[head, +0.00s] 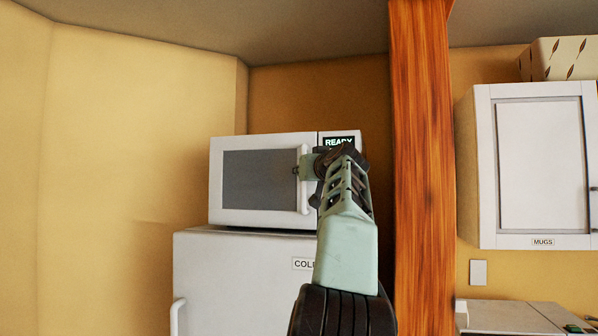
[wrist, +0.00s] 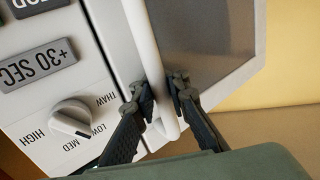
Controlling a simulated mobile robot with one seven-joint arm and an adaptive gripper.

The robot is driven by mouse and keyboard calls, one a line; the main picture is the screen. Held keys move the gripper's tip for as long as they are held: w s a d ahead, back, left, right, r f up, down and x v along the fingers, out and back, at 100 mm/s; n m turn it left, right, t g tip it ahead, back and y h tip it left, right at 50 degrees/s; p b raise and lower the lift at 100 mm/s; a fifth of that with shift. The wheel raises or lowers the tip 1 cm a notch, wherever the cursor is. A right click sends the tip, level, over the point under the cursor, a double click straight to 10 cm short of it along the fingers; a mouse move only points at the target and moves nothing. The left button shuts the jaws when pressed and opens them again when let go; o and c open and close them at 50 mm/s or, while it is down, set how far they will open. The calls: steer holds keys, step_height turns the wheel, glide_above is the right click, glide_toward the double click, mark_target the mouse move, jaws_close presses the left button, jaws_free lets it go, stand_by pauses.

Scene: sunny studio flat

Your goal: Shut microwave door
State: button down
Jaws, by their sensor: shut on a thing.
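The white microwave (head: 265,138) stands on top of the white fridge. Its door, with a dark window (head: 258,180), looks flush or nearly flush with the front; I cannot tell whether a small gap is left. The vertical white handle (head: 304,204) is at the door's right edge. My gripper (head: 298,171) is at the handle's middle and partly hides it and the control panel. In the wrist view my gripper (wrist: 163,92) has one finger on each side of the handle (wrist: 145,40) and is shut on it.
The fridge (head: 235,265), labelled "COLD", is below the microwave. A wooden post (head: 422,150) rises close to the right of my arm. A white wall cabinet labelled "MUGS" (head: 540,160) hangs farther right. The wall to the left is bare. A dial (wrist: 75,120) is near my fingers.

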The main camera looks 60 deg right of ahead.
steer(key=shift+s+d+f, duration=0.25)
steer(key=c, duration=2.4)
jaws_free()
steer(key=shift+o, duration=1)
steer(key=shift+s+r, duration=0.1)
steer(key=shift+s, duration=0.15)
steer(key=shift+a+r, duration=0.1)
steer(key=shift+a+r, duration=0.1)
steer(key=v, duration=1.2)
steer(key=shift+w, duration=0.15)
